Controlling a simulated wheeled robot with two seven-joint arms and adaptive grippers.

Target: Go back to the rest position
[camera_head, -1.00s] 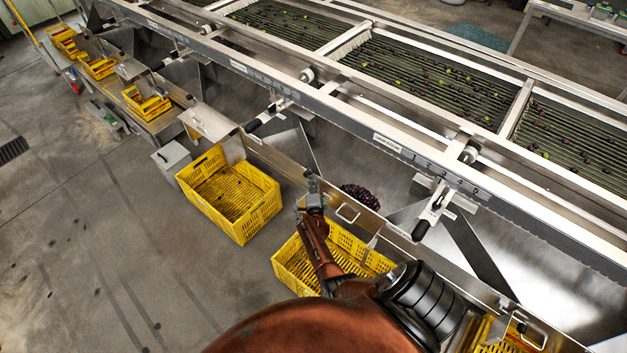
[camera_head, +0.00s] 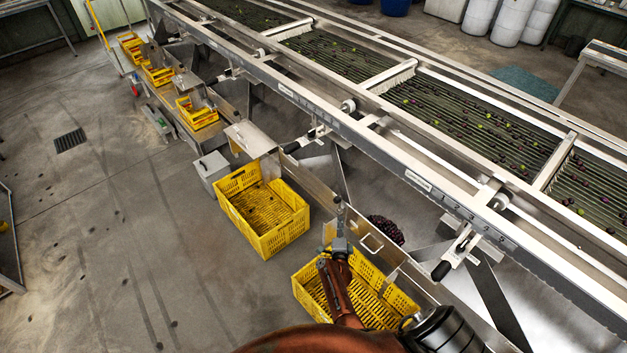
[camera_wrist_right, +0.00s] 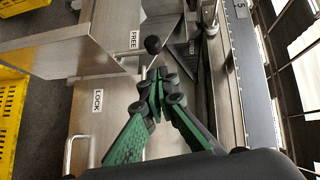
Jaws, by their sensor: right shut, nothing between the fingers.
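My right arm comes in from the bottom of the head view. Its right gripper (camera_head: 340,208) is over the metal chute wall, beside the wall's handle (camera_head: 372,242) and above the back edge of a yellow crate (camera_head: 312,300). In the right wrist view, the green-padded fingers of the right gripper (camera_wrist_right: 158,82) are drawn together with nothing between them. Below them is a metal gate with a LOCK label (camera_wrist_right: 97,102) and a FREE label (camera_wrist_right: 134,40). It cannot be told whether the fingers touch the metal. My left gripper does not show.
A second yellow crate (camera_head: 262,235) stands to the left, with several more farther up the line. The roller sizer (camera_head: 400,175) runs along the right. A dark fruit pile (camera_head: 386,230) lies in the chute.

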